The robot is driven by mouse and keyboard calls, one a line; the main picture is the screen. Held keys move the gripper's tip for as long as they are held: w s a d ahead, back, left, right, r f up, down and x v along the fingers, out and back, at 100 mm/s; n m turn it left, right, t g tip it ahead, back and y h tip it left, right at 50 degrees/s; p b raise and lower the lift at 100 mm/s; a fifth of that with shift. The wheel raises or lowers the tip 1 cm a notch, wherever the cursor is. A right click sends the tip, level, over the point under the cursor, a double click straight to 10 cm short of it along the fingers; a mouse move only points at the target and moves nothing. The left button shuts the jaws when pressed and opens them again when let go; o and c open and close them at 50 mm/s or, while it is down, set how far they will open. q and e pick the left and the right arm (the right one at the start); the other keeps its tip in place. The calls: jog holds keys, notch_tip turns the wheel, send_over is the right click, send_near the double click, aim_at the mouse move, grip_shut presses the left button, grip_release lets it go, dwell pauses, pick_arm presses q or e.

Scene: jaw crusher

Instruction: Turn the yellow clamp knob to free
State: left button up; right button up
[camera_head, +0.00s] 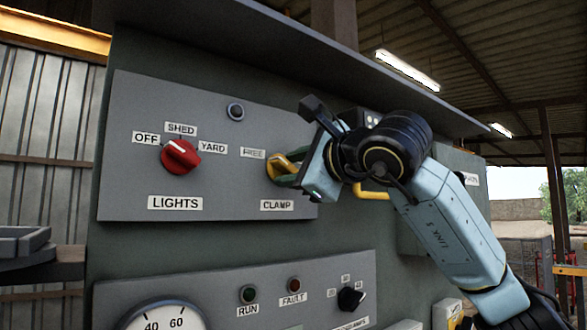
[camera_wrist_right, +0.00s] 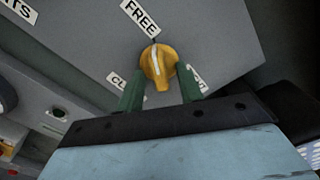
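The yellow clamp knob (camera_head: 278,168) sits on the upper grey panel, right of the FREE label (camera_head: 253,153) and above the CLAMP label (camera_head: 277,205). In the right wrist view the knob (camera_wrist_right: 158,65) has a white line that points roughly toward the FREE label (camera_wrist_right: 141,17). My right gripper (camera_wrist_right: 160,84) has its two green fingers apart, one on each side of the knob, with gaps beside its narrow lower end. In the head view the right gripper (camera_head: 287,175) reaches the knob from the right and partly hides it. My left gripper is not in view.
The red LIGHTS knob (camera_head: 181,156) is left of the clamp knob. A round button (camera_head: 236,111) sits above. A yellow handle (camera_head: 372,191) is behind my right wrist. A lower panel (camera_head: 235,285) carries lamps, a black selector (camera_head: 352,298) and a gauge (camera_head: 163,316). A hood (camera_head: 270,40) overhangs the panel.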

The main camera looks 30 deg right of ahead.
jog(key=shift+s+d, duration=0.1)
jog(key=shift+s, duration=0.45)
jog(key=s+b, duration=0.3)
jog(key=s, duration=0.9)
jog(key=shift+s+d, duration=0.15)
jog(key=shift+d, duration=0.3)
